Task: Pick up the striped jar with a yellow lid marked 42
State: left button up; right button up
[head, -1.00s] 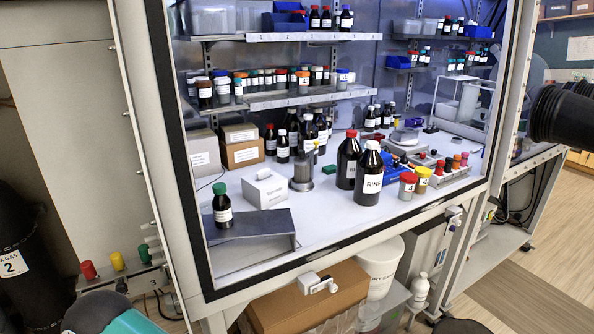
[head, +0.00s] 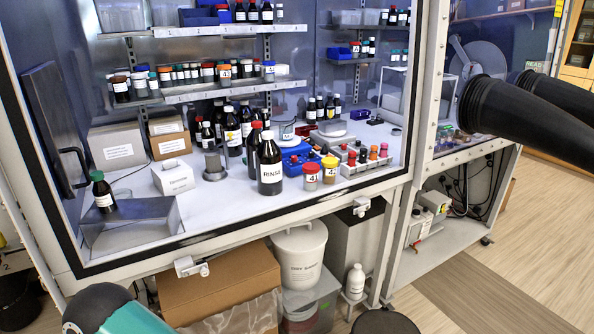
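A small jar with a yellow lid (head: 330,170) stands on the white work surface inside the glass-fronted cabinet, near its front edge. Its body looks brownish with a white label that starts with a 4; the second digit and any stripes are too small to tell. A similar jar with a red lid (head: 311,177) stands just left of it, also with a label that seems to start with 4. Neither of my grippers is in view.
A rack of small colour-capped bottles (head: 366,163) stands right of the jars, a blue bin (head: 296,157) behind them. A metal ramp (head: 130,225) and white box (head: 173,178) are at left. Black glove sleeves (head: 512,112) jut out at right. Cartons and a white bucket (head: 299,254) sit below.

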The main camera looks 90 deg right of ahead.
aim_at(329, 165)
jog(key=z, duration=0.05)
jog(key=k, duration=1.6)
jog(key=z, duration=1.25)
jog(key=i, duration=1)
